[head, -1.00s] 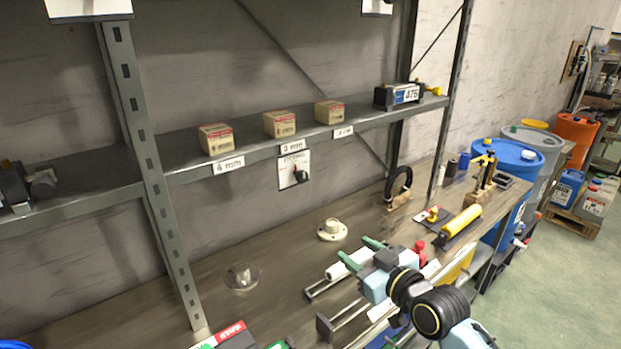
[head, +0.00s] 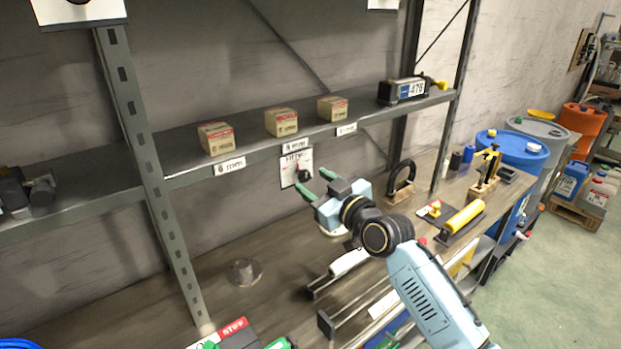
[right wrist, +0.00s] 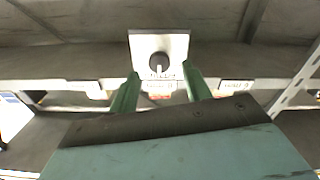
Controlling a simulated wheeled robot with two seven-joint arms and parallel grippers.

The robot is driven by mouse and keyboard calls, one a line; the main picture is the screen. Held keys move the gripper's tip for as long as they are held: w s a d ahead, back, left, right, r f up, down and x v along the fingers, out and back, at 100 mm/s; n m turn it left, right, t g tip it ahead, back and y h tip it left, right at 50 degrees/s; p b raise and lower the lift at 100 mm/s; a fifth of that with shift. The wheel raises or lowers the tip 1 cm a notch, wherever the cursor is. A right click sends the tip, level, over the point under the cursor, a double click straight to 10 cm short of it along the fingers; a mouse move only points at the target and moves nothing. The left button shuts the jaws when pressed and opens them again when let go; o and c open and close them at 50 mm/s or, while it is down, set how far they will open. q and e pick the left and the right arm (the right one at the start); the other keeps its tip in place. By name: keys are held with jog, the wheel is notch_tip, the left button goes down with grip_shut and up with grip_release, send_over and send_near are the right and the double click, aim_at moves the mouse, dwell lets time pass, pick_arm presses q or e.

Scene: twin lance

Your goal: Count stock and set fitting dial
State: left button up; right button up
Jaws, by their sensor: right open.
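A white fitting dial plate (head: 289,171) with a black round knob (head: 303,176) hangs below the middle shelf label. Three tan cartons, left (head: 216,139), middle (head: 281,123) and right (head: 333,109), stand singly on the shelf, each above a label (head: 230,165). My left gripper is out of view.
The grey shelf (head: 180,150) spans the back, with an upright post (head: 150,170) at left. A black device marked 478 (head: 403,91) sits at its right end. The bench (head: 190,275) holds a clear disc (head: 243,272), a black-handled tool (head: 401,182) and a yellow cylinder (head: 465,217).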

jog(key=shift+x, duration=1.15)
jog(key=c, duration=1)
jog(key=m, duration=0.5)
jog(key=shift+d+m, duration=0.1)
jog(key=shift+m, duration=0.3)
jog(key=m+p, duration=0.1)
jog(key=m, duration=0.5)
jog(key=shift+f, duration=0.1)
